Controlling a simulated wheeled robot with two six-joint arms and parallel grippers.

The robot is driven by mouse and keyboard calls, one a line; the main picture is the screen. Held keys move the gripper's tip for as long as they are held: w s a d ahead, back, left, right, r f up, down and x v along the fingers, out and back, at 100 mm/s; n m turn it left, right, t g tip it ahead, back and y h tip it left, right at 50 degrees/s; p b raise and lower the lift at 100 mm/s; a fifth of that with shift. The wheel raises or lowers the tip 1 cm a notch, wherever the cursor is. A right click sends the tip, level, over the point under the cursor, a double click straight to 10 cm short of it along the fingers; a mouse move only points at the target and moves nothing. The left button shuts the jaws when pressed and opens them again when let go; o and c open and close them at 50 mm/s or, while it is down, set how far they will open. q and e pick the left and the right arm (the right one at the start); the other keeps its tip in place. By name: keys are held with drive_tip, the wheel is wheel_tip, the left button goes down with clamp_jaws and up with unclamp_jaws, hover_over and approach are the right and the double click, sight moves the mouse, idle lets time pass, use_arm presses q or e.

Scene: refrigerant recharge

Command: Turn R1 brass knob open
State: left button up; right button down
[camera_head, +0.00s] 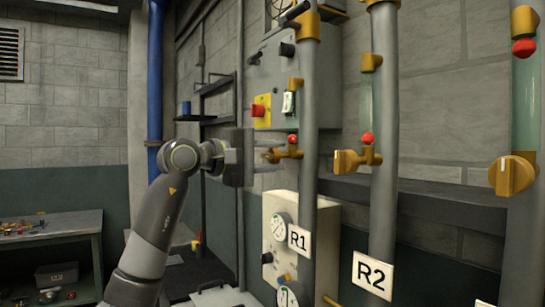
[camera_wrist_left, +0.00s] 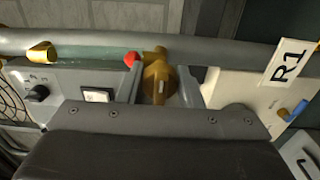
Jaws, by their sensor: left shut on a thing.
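The R1 brass knob (camera_head: 273,155) sits on the grey vertical pipe above the R1 label (camera_head: 299,239). In the left wrist view the knob (camera_wrist_left: 158,84) lies between the two fingers of my left gripper (camera_wrist_left: 163,88). My left gripper (camera_head: 268,154) reaches it from the left and is shut on it. A red ball (camera_wrist_left: 132,58) is beside the brass fitting, near one finger. The knob's far side is hidden. My right gripper is in neither view.
The R2 pipe with its brass knob (camera_head: 347,162) and label (camera_head: 373,275) stands to the right. Another brass knob (camera_head: 511,175) is at the far right. A grey control box (camera_head: 270,75) and a gauge panel (camera_head: 283,210) are close behind R1. A workbench (camera_head: 50,228) stands at left.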

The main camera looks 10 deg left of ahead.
use_arm(q)
drive_tip(key=shift+f, duration=0.1)
drive_tip(key=o, duration=1)
drive_tip(key=shift+c, duration=0.2)
drive_tip(key=shift+s+a, duration=0.2)
drive_tip(key=b+v, duration=0.6)
drive_tip(key=v, duration=1.1)
